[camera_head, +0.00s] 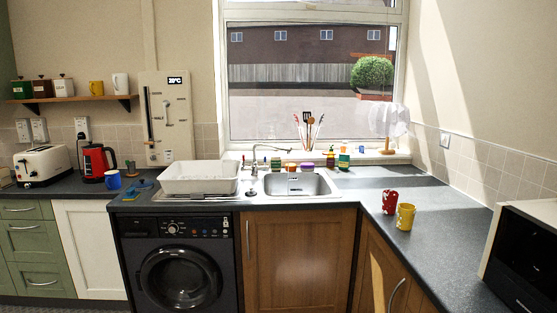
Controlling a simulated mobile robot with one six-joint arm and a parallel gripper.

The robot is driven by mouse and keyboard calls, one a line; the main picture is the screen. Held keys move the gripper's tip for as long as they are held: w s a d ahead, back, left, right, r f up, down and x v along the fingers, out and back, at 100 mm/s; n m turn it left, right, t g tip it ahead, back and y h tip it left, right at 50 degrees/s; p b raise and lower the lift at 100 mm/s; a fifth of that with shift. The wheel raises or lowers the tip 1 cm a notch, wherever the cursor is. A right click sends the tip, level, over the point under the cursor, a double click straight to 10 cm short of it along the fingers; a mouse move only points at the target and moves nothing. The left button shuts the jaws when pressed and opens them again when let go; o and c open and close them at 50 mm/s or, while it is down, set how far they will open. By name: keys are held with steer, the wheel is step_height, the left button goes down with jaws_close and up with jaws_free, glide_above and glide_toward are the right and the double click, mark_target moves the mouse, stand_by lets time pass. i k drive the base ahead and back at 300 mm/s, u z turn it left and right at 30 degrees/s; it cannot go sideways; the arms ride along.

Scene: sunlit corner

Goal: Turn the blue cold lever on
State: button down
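A metal tap (266,147) with a curved spout stands at the back left of the sink (318,184), below the window. Small handle-like parts show at the tap's base, but they are too small for me to tell which is the blue cold lever or how it is turned. I cannot make out any water running from the spout. My gripper is not in view.
Several small coloured items (307,167) line the back of the sink.

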mark_target(263, 168)
steer(key=u, duration=0.15)
steer(key=i, duration=1.9)
steer(key=u, duration=0.85)
steer(key=i, duration=1.05)
steer(key=u, duration=0.45)
